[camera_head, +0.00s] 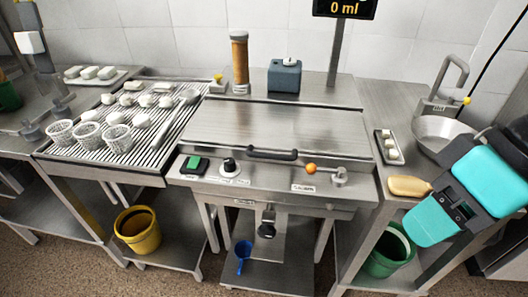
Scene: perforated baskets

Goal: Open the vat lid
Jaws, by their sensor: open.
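The vat lid (276,128) is a wide, flat brushed-steel panel in the middle of the work line. It lies flat and closed over the vat, so the vat's inside is hidden. A dark bar handle (272,154) runs along its front edge. My gripper (453,209) is at the lower right by the teal parts of my arm, apart from the lid and well to the right of its handle. It is open, with nothing seen in it; its fingertips are hard to make out.
The vat's front panel holds a green switch (195,164), a black knob (229,165) and an orange-tipped lever (312,168). White perforated baskets (88,134) stand on the left rack. A beige paddle-shaped object (409,186) and a basin (441,130) are at right. A blue-grey box (284,76) stands behind the lid.

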